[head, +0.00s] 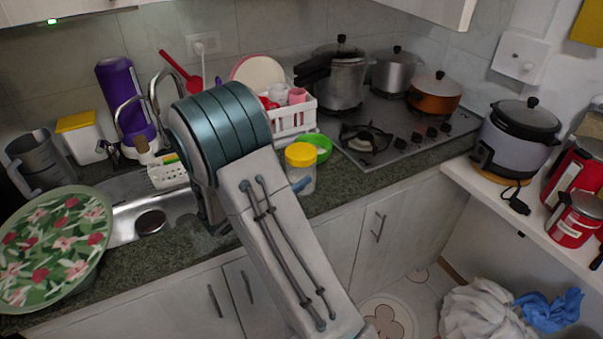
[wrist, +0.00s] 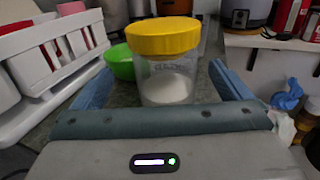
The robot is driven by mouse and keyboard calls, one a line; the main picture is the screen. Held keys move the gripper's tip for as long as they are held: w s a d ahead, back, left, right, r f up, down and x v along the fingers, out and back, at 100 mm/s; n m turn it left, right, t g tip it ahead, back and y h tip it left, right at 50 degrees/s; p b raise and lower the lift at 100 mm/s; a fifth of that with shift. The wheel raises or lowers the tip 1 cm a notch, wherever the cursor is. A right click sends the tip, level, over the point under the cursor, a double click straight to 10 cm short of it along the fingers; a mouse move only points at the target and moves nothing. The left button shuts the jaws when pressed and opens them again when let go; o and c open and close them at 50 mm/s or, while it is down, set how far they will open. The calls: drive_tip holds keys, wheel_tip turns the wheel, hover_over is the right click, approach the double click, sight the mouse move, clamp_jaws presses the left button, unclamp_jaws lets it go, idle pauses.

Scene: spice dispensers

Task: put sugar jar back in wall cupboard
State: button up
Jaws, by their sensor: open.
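The sugar jar (head: 301,177) is clear with a yellow lid and stands upright on the counter, right of my arm. In the wrist view the sugar jar (wrist: 166,84) has white contents low inside and stands between the two blue fingers of my gripper (wrist: 160,78). The fingers are open on either side; I cannot tell if either touches the glass. In the head view my arm hides most of the gripper, and one blue fingertip shows at the jar. Wall cupboard undersides show at the upper left (head: 65,9) and upper right (head: 440,10); their insides are out of view.
A green bowl (head: 318,149) sits just behind the jar. A white dish rack (head: 292,120) stands behind it to the left. The hob (head: 395,132) with pots is to the right. The sink (head: 150,215) and a floral plate (head: 50,245) are at the left.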

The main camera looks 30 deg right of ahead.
drive_tip(key=x, duration=0.3)
drive_tip(key=p+x, duration=0.1)
drive_tip(key=x, duration=0.1)
drive_tip(key=shift+s+d+f, duration=0.15)
drive_tip(key=shift+s+f, duration=0.05)
drive_tip(key=shift+s, duration=0.05)
drive_tip(key=shift+c, duration=0.3)
drive_tip(key=c, duration=1.6)
drive_tip(key=shift+o, duration=0.2)
drive_tip(key=shift+r, duration=0.15)
